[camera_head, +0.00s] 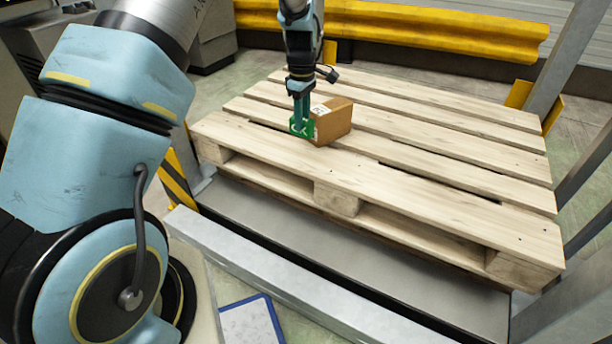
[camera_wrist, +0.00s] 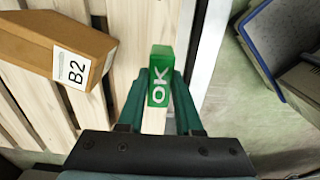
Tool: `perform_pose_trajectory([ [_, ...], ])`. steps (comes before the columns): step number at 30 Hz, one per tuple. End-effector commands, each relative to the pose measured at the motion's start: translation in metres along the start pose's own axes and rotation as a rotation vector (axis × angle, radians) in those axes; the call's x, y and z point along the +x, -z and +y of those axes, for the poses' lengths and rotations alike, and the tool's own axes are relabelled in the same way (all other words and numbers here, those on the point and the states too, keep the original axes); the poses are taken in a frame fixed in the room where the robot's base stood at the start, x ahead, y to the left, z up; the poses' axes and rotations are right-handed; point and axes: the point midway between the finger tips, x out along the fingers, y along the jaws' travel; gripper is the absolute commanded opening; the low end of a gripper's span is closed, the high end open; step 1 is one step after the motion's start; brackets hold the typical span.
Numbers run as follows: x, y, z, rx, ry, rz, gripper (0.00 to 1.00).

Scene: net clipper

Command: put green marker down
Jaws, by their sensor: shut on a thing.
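The green marker (camera_wrist: 160,74) has a white "OK" on its face and sits between the two fingers of my gripper (camera_wrist: 160,90). In the head view the marker (camera_head: 299,128) is at the fingertips of my gripper (camera_head: 301,112), low over the near edge of the wooden pallet (camera_head: 430,185). My gripper is shut on it. A cardboard box (camera_head: 333,121) stands on the pallet just right of the marker. In the wrist view the box (camera_wrist: 60,45) shows a "B2" label and lies left of the marker, apart from it. I cannot tell whether the marker touches the pallet.
A yellow guard rail (camera_head: 430,34) runs behind the pallet. A grey metal post (camera_head: 560,65) stands at the right. The right side of the pallet top is bare. A blue-edged tray (camera_head: 250,322) lies below on the floor side, also seen in the wrist view (camera_wrist: 246,22).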

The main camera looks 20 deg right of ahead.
Motion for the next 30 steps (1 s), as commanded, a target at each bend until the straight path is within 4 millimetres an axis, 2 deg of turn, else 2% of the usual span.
perform_pose_trajectory([
  [5, 0.014, -0.009, 0.006, -0.017, 0.001, 0.000, 0.00],
  [12, 0.055, -0.009, 0.005, -0.018, 0.001, -0.001, 0.00],
  [24, 0.102, -0.009, 0.006, -0.016, 0.000, -0.001, 0.00],
  [30, 0.103, -0.009, 0.006, -0.016, -0.002, 0.000, 0.00],
])
